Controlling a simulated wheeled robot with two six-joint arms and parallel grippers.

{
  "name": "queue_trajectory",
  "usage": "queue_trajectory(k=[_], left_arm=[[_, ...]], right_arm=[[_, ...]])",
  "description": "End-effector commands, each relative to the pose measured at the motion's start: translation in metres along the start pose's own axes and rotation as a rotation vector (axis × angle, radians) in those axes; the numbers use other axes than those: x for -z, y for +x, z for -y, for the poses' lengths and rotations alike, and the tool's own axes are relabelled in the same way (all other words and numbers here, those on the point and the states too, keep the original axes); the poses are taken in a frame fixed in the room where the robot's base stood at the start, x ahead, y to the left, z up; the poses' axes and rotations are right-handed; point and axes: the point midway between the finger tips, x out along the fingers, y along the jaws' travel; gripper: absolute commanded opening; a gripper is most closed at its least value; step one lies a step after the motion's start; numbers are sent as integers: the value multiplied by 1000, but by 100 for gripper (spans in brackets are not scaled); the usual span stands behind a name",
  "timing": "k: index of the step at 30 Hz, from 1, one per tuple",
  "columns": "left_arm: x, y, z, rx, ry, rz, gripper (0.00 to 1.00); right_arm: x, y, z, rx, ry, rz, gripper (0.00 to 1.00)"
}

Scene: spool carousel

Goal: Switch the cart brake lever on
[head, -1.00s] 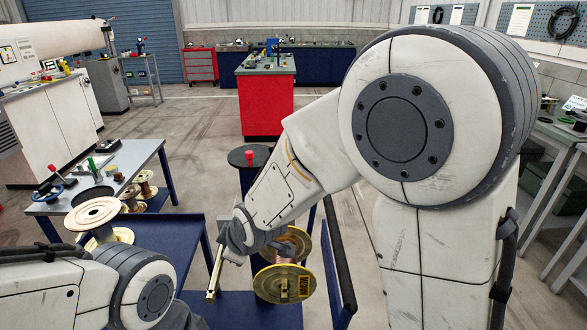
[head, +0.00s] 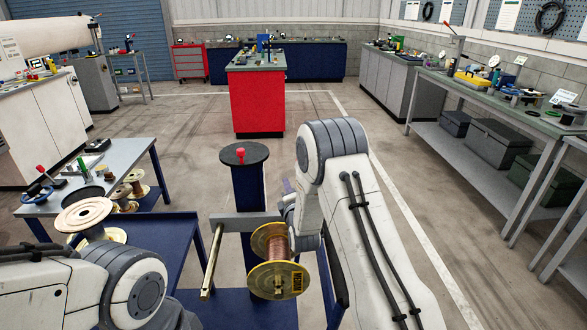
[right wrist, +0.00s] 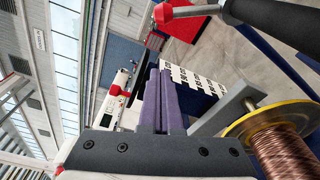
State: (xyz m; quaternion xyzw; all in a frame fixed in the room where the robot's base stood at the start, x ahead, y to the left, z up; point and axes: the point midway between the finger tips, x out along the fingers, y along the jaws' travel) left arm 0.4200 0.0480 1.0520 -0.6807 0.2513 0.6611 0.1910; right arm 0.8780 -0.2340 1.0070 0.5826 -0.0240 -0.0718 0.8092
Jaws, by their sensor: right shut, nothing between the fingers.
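A red knob (head: 240,153) stands on the round black top (head: 252,156) of a navy post; a red knob (right wrist: 163,14) on a short grey stem also shows in the right wrist view. I cannot tell for sure which part is the cart brake lever. My right gripper (head: 288,187) is partly hidden by its own arm, right of the post and above a copper-wound spool (head: 278,279). In the right wrist view its two dark fingers (right wrist: 167,98) are together and empty, apart from the red knob. My left arm shows at lower left; its gripper is out of view.
A grey crossbar (head: 245,222) and a brass rod (head: 211,262) stand close to the copper spool. A side table (head: 130,158) with several spools is at left. A red cabinet (head: 257,100) stands beyond open floor. Workbenches line the right.

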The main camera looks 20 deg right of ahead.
Motion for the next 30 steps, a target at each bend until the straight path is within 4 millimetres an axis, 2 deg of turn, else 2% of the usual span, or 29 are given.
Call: queue_trajectory(k=[4, 8, 22, 24, 30], left_arm=[[0, -3, 0, 0, 0, 0, 50], [0, -8, -1, 0, 0, 0, 50], [2, -29, -2, 0, 0, 0, 50], [2, -39, -3, 0, 0, 0, 50], [3, -48, -4, 0, 0, 0, 50]], right_arm=[[0, 6, -1, 0, 1, -1, 0], [0, 23, -2, 0, 1, -1, 0], [0, 102, -2, -1, 2, -1, 0], [-15, 96, -4, 4, 1, 2, 0], [-33, 88, -2, 3, 2, 0, 0]])
